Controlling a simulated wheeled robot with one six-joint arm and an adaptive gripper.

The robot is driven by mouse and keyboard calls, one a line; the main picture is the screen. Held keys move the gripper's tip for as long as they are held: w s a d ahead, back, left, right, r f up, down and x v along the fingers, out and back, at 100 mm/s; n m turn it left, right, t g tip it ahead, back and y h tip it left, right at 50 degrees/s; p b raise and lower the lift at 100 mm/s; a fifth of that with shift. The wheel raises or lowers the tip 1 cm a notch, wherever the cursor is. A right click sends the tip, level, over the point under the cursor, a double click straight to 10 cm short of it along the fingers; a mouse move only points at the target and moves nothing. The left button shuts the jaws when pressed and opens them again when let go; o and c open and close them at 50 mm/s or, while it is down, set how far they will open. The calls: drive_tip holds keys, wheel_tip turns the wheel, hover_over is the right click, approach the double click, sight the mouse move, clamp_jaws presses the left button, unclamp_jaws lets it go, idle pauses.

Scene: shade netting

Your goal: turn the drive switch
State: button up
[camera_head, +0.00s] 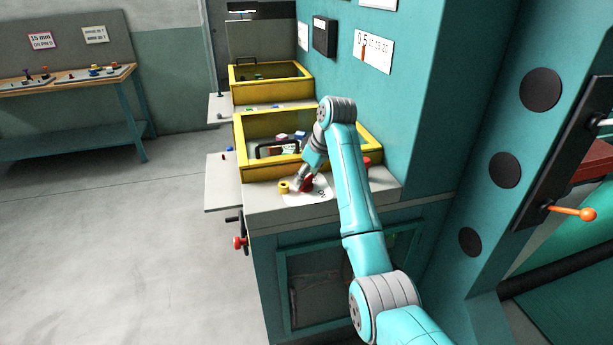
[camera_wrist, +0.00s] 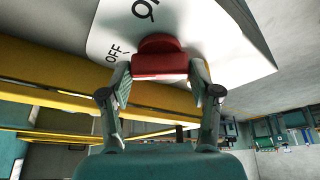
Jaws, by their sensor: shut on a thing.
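The drive switch is a red knob (camera_wrist: 160,64) in the wrist view, on a white plate (camera_wrist: 215,35) lettered "OFF" and, it seems, "ON". In the head view the red knob (camera_head: 307,182) is partly covered by my gripper, on the white plate (camera_head: 322,198) on the grey top of the teal cabinet. My gripper (camera_wrist: 160,78) has one finger on each side of the knob and is shut on it; it also shows in the head view (camera_head: 303,184). I cannot tell exactly which mark the knob points to.
A yellow knob (camera_head: 283,187) stands just left of the plate, and a red one (camera_head: 367,163) to the right. A yellow-framed box (camera_head: 243,172) with a black handle is right behind. A teal wall (camera_head: 420,80) rises on the right. The floor on the left is clear.

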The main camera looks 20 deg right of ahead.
drive_tip(key=m, duration=0.2)
drive_tip(key=m+h, duration=0.1)
drive_tip(key=m, duration=0.1)
drive_tip(key=shift+a+t+h, duration=0.1)
drive_tip(key=shift+t+h, duration=0.2)
drive_tip(key=m+h, duration=0.1)
drive_tip(key=m, duration=0.3)
drive_tip(key=shift+s+a, duration=0.1)
drive_tip(key=m+h, duration=0.2)
drive_tip(key=m, duration=0.2)
drive_tip(key=shift+m, duration=0.3)
drive_tip(key=shift+a+f+m+g+h, duration=0.1)
drive_tip(key=shift+m+g+h, duration=0.5)
drive_tip(key=shift+m, duration=1.3)
drive_tip(key=o, duration=1.1)
drive_tip(key=shift+o, duration=0.2)
